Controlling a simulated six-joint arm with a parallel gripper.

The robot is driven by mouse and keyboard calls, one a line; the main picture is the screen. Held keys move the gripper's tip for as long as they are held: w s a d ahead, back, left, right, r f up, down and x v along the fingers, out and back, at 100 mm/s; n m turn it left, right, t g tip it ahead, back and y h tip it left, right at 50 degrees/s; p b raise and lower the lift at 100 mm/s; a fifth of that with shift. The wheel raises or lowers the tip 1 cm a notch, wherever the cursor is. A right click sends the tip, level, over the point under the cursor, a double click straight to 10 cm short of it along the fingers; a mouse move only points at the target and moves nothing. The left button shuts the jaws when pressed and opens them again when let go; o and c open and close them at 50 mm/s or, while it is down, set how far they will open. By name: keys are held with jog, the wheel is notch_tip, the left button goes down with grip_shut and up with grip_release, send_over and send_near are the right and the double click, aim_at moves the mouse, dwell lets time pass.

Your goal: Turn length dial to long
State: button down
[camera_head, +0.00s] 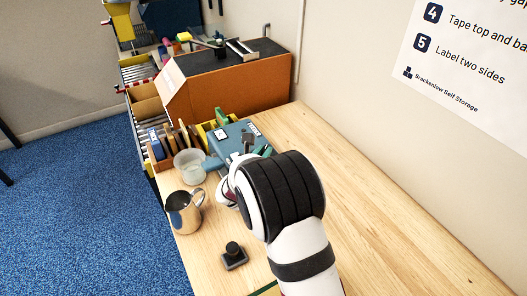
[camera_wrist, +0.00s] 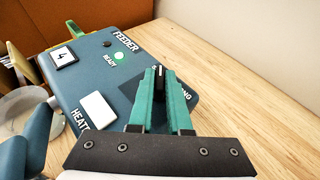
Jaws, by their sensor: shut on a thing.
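The blue-grey feeder box (camera_wrist: 82,74) fills the middle of the wrist view, with "FEEDER", "READY" and part of a word ending in "NG" printed on it. The black length dial (camera_wrist: 159,84) stands on its right part. My gripper (camera_wrist: 160,76) is shut on the dial, one green finger on each side. The label ending in "NG" is partly covered by the right finger. Which way the dial points is too small to tell.
A clear round container (camera_head: 189,165) stands left of the box, with a metal jug (camera_head: 184,212) nearer. A black knobbed block (camera_head: 234,256) lies in front. The wooden table (camera_head: 375,215) is clear at right.

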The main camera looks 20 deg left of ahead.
jog(key=shift+a+m+h, duration=0.15)
jog(key=shift+m+h, duration=0.65)
jog(key=shift+h, duration=0.1)
jog(key=c, duration=0.9)
grip_release()
jog(key=shift+o, duration=0.2)
jog(key=v, duration=1.5)
jog(key=shift+s+r, duration=0.3)
jog(key=shift+s, duration=0.05)
